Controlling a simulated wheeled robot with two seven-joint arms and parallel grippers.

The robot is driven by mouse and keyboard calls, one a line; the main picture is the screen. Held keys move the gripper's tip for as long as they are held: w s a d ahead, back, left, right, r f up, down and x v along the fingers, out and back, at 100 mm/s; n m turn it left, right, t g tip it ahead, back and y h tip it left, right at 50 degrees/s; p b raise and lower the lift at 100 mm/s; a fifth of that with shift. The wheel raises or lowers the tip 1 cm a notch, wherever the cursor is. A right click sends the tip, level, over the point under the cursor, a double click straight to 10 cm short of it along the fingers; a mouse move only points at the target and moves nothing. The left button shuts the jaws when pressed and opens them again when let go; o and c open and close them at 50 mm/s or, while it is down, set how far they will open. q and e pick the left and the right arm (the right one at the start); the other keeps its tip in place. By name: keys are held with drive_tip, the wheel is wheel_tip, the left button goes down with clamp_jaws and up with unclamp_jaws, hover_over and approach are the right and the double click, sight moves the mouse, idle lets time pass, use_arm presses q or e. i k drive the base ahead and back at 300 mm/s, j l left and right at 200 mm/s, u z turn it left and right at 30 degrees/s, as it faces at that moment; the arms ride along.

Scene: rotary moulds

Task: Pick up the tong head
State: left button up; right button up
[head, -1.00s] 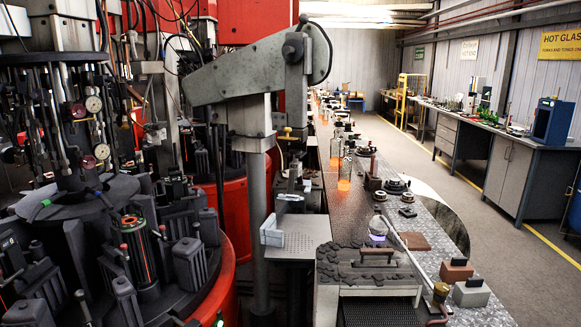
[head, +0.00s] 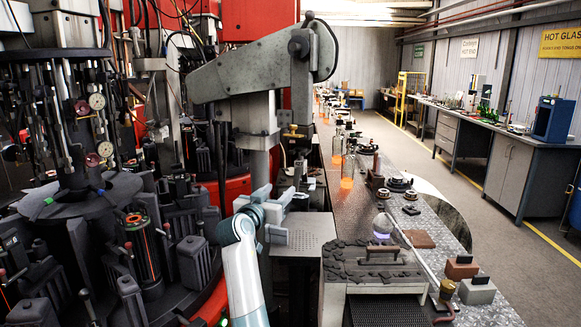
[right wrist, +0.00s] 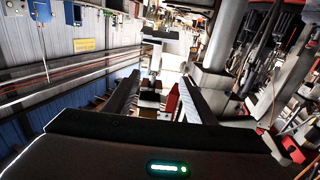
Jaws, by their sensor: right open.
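What I take for the tong head (head: 298,176) hangs below the end of the grey take-out arm (head: 250,75), above the perforated plate, partly hidden by my gripper. My right gripper (head: 284,198) is just in front of it and to its left, with the fingers apart and empty. In the right wrist view, the two dark fingers of my right gripper (right wrist: 159,82) stand wide apart. A pale stem with a dark block (right wrist: 150,96) shows beyond and between them; I cannot tell its exact distance. My left gripper is not in view.
The perforated plate (head: 308,228) lies under the gripper. The thick grey post and the mould machine (head: 150,250) crowd the left. A conveyor with glowing bottles (head: 347,172) runs to the right. A bench with a blue box (head: 553,120) stands far right, beyond open floor.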

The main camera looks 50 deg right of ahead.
sight(300, 162)
drive_tip(key=i+l, duration=0.1)
drive_tip(key=l, duration=1.15)
drive_tip(key=i+u, duration=0.05)
